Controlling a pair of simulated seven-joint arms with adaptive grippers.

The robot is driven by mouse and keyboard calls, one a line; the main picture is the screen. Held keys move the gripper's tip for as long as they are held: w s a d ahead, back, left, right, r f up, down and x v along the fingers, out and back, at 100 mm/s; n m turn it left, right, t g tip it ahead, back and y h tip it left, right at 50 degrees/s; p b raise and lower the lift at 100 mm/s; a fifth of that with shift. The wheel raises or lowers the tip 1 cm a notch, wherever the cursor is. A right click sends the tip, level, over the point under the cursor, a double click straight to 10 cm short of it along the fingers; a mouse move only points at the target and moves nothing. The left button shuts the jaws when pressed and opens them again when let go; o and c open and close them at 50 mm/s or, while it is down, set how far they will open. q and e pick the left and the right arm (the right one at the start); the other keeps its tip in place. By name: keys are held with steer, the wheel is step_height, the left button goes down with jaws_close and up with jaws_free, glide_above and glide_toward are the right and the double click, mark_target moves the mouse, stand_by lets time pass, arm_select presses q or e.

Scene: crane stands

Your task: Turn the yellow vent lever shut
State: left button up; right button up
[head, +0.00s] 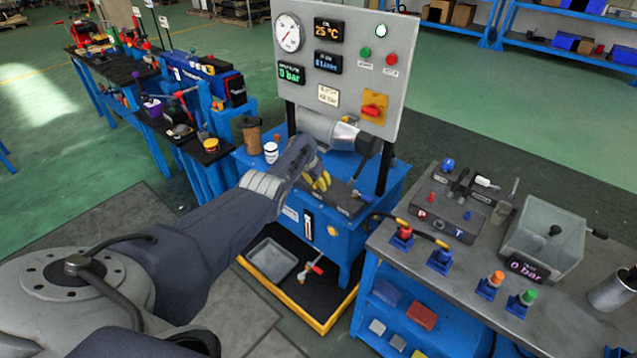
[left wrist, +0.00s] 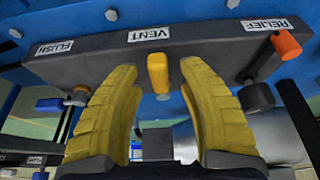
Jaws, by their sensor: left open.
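The yellow vent lever (left wrist: 157,72) sits under the VENT label on a dark valve block (left wrist: 105,62) in the left wrist view. My left gripper (left wrist: 161,68) is open, its two ribbed yellow fingers on either side of the lever near the tips. A gap shows on both sides, and I see no contact. In the head view my left gripper (head: 321,181) is at the dark block (head: 345,196) on the blue stand, below the gauge panel. There I cannot make out the lever behind the hand. My right gripper is not in view.
A blue lever (left wrist: 52,105) under FLUSH and an orange-red knob (left wrist: 286,45) under RELIEF flank the vent lever. The grey gauge panel (head: 340,85) stands above the block.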

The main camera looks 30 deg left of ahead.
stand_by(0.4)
arm_select(q)
jaws_close()
